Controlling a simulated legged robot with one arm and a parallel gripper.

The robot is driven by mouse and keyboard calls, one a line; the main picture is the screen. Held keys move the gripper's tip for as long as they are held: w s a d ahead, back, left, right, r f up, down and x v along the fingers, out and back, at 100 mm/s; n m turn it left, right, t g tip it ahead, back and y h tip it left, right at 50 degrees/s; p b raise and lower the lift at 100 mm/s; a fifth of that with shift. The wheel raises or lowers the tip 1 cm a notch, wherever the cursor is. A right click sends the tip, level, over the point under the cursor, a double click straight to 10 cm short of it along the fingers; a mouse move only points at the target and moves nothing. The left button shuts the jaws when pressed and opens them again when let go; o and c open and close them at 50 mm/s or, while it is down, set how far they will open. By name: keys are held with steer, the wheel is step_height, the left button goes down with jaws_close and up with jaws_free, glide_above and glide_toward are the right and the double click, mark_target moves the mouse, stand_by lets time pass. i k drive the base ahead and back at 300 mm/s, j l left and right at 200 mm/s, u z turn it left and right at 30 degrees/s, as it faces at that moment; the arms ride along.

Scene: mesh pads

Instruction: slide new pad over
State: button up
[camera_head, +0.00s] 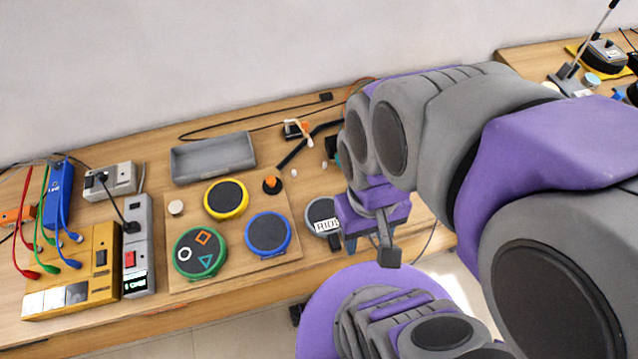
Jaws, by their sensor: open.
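A wooden board (237,272) on the table holds a yellow-rimmed dark pad (226,199), a blue-rimmed dark pad (268,234) and a green disc (200,253) with orange, white and teal shapes. Right of the board lies a round dark grey piece with a white label (322,212), lettered roughly "RIDG"; its right side is partly hidden by my gripper. My gripper (370,250) is open, beside this labelled piece at the table's front edge. I see nothing between its fingers. I cannot tell which pad is the new one.
A grey tray (213,160) stands behind the board. An orange-topped black knob (271,184) is near the board's back right. At left are a yellow box (75,278), a grey power strip (138,245) and a blue box (59,195) with cables. My arm covers the right part.

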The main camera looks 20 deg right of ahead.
mark_target(320, 221)
steer(key=k+z, duration=0.25)
steer(key=k, duration=0.25)
steer(key=k+l+z, duration=0.25)
steer(key=k, duration=0.2)
steer(key=k+l+z, duration=0.1)
steer(key=k+z, duration=0.2)
steer(key=k, duration=0.2)
steer(key=k+l+z, duration=0.25)
steer(key=k+l, duration=0.1)
steer(key=k, duration=0.1)
